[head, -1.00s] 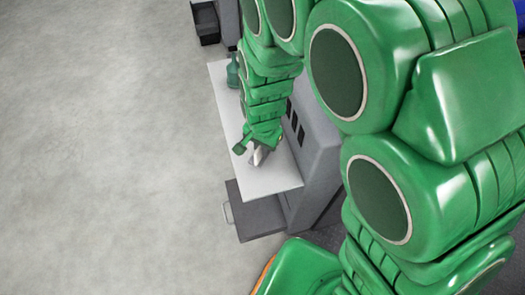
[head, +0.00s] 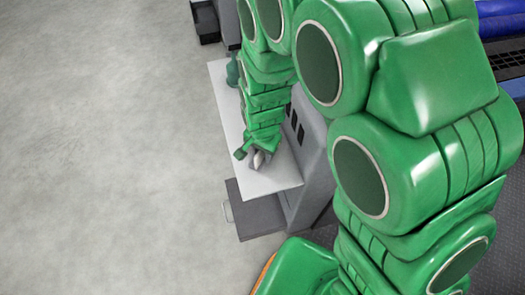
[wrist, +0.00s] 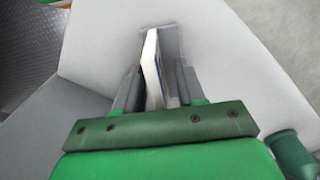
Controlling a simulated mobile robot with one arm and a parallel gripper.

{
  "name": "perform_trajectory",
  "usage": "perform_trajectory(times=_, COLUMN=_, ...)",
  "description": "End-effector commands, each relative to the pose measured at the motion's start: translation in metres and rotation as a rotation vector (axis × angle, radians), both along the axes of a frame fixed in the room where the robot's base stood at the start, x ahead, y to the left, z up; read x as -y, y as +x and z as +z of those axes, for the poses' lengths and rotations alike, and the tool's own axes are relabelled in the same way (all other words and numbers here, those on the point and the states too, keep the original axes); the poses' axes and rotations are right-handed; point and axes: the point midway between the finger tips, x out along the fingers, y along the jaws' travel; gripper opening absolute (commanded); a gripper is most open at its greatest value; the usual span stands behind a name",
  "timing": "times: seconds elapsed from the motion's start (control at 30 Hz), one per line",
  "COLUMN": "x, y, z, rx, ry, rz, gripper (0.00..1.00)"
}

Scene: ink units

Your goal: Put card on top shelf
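A thin card (wrist: 152,66) with a white edge and a blue patch stands between the two grey fingers of my gripper (wrist: 160,85) in the wrist view. Its far end reaches past the fingertips, near the white top shelf (wrist: 225,60). The view does not show clearly whether both fingers press on it. In the head view my gripper (head: 259,158) points down over the near part of the white shelf top (head: 278,182) of a grey unit. A small pale part of the card (head: 257,161) shows there, and the green arm hides much of the shelf.
A dark green bottle-like object (head: 233,70) stands at the shelf's far end, and shows at the lower right in the wrist view (wrist: 292,155). A lower grey tray or drawer (head: 256,217) juts out below. The floor (head: 100,150) at left is clear.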

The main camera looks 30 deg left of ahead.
Motion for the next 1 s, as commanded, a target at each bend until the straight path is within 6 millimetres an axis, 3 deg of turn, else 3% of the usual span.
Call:
perform_trajectory(times=0.37, x=0.0, y=0.0, z=0.012, rx=0.0, ry=0.0, rz=0.0, gripper=0.39)
perform_trajectory(times=1.0, x=0.0, y=0.0, z=0.095, rx=0.002, ry=0.003, rz=0.0, gripper=0.39)
